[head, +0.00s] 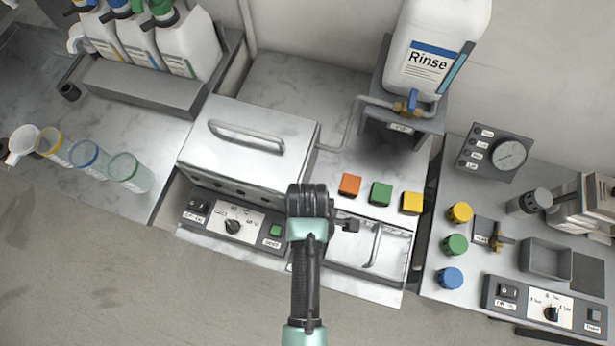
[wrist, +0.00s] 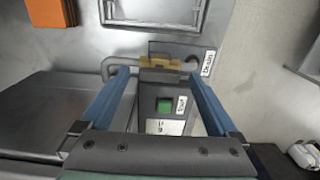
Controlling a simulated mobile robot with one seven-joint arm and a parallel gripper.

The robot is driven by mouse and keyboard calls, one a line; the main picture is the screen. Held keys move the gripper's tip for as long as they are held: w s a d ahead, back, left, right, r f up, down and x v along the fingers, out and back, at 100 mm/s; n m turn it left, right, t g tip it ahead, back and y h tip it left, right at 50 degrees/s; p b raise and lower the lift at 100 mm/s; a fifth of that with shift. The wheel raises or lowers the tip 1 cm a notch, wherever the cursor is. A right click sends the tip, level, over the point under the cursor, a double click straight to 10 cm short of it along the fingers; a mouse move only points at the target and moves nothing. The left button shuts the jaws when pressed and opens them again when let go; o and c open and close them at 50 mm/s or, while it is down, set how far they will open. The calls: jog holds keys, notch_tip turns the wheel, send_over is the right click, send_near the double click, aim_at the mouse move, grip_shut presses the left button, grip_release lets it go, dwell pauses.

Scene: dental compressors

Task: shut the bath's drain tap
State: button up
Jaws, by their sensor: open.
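The bath is a steel box with a closed, handled lid (head: 250,140) in the head view. Its drain tap (wrist: 160,63) shows in the wrist view as a small brass piece on a grey pipe, beside a label that seems to read Drain (wrist: 208,63). I cannot tell how its handle is turned. In the head view my arm hides the tap. My gripper (wrist: 160,76) is open, with its blue fingers on either side of the tap and nothing held. In the head view it points down beside the bath's right front corner (head: 347,225).
A green button (wrist: 164,106) on the bath's front panel lies below the tap in the wrist view. Orange (head: 349,185), green (head: 381,194) and yellow (head: 412,202) blocks stand behind a recessed tray (head: 398,258). A Rinse canister (head: 435,45) stands behind.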

jog(key=c, duration=1.4)
jog(key=m+p, duration=0.2)
jog(key=m, duration=0.1)
jog(key=shift+r+m+p, duration=0.15)
jog(key=shift+m+p, duration=0.2)
jog(key=shift+m, duration=0.05)
jog(key=m+p, duration=0.2)
jog(key=m, duration=0.3)
jog(key=m+p, duration=0.2)
jog(key=m, duration=0.3)
jog(key=shift+m+p, duration=0.45)
jog(key=shift+m, duration=1.55)
